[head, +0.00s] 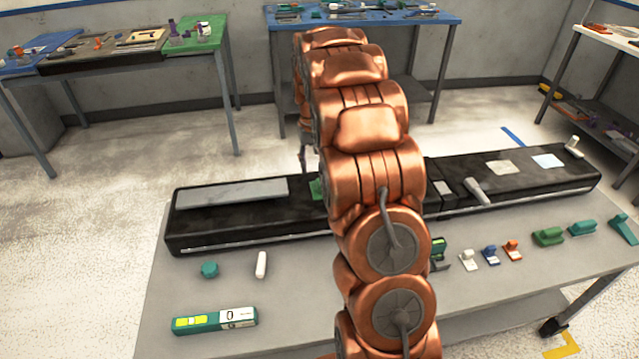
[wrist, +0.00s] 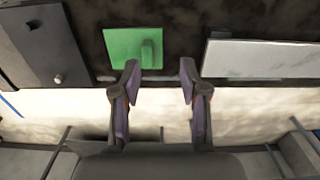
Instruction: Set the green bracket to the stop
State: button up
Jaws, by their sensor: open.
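The green bracket (wrist: 120,50), a flat plate with a raised tab, lies on a black surface in the wrist view. In the head view only a green sliver of it (head: 316,189) shows beside my arm. My gripper (wrist: 159,72) is open and empty, its fingers near the bracket's lower right; the left fingertip overlaps the bracket's edge in the picture. A pale flat plate (wrist: 262,57) lies to the bracket's right and a dark block with a knob (wrist: 45,50) to its left. I cannot tell which part is the stop. My arm hides the gripper in the head view.
The long black bar (head: 250,225) lies across the grey table (head: 290,305). A light lever (head: 477,191) lies on its right half. Several small coloured pieces, including a green block (head: 547,236), stand front right. A teal gauge (head: 215,320) lies front left.

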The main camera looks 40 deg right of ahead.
aim_at(319, 182)
jog(key=w+d+f, duration=0.1)
jog(key=d+f, duration=0.1)
jog(key=d, duration=0.1)
jog(key=shift+w+d+f, duration=0.1)
jog(key=shift+w+f, duration=0.1)
jog(key=shift+w, duration=0.2)
jog(key=shift+f+p, duration=1)
jog(key=shift+f, duration=2.8)
jog(key=shift+c, duration=0.4)
grip_shut()
